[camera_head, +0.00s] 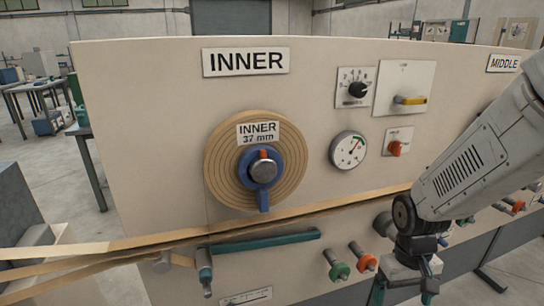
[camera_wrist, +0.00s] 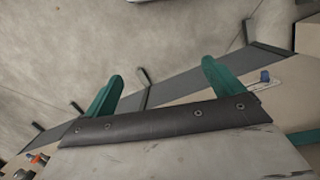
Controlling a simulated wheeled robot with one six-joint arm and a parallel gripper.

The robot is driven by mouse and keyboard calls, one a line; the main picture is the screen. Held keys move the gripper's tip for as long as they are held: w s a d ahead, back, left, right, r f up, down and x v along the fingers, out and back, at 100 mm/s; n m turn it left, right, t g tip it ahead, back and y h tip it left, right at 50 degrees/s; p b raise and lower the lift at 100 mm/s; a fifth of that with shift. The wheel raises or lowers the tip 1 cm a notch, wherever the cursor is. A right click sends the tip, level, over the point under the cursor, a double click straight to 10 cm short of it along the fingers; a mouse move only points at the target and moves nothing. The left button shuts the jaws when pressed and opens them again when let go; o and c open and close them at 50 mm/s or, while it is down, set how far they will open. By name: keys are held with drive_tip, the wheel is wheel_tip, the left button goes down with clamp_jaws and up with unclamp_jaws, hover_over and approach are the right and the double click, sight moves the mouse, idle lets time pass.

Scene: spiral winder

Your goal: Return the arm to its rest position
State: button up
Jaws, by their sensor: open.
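My arm (camera_head: 485,150) reaches in from the right edge of the head view, in front of the panel. It slants down to the left. My gripper (camera_head: 404,292) hangs at its end near the bottom edge, pointing down. In the wrist view my gripper (camera_wrist: 163,72) shows two teal fingers set wide apart. It is open, and nothing is between the fingers. The fingertips are partly cut off at the bottom of the head view.
A beige machine panel (camera_head: 150,130) carries a wound paper roll (camera_head: 222,170) marked INNER 37 mm, a gauge (camera_head: 348,150), a black knob (camera_head: 357,90) and a red switch (camera_head: 396,148). A paper strip (camera_head: 330,208) crosses below. Green and orange knobs (camera_head: 340,270) project near my gripper.

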drive_tip(key=s+r+t, duration=0.1)
drive_tip(key=s+r, duration=0.5)
drive_tip(key=r, duration=0.4)
drive_tip(key=s+a+r+t, duration=0.1)
drive_tip(key=s+r+t, duration=0.1)
drive_tip(key=s+r, duration=0.4)
wheel_tip(320, 180, up, 4)
drive_tip(key=shift+s+f+m, duration=0.15)
drive_tip(key=shift+s+m, duration=0.1)
drive_tip(key=shift+m, duration=0.15)
idle(0.7)
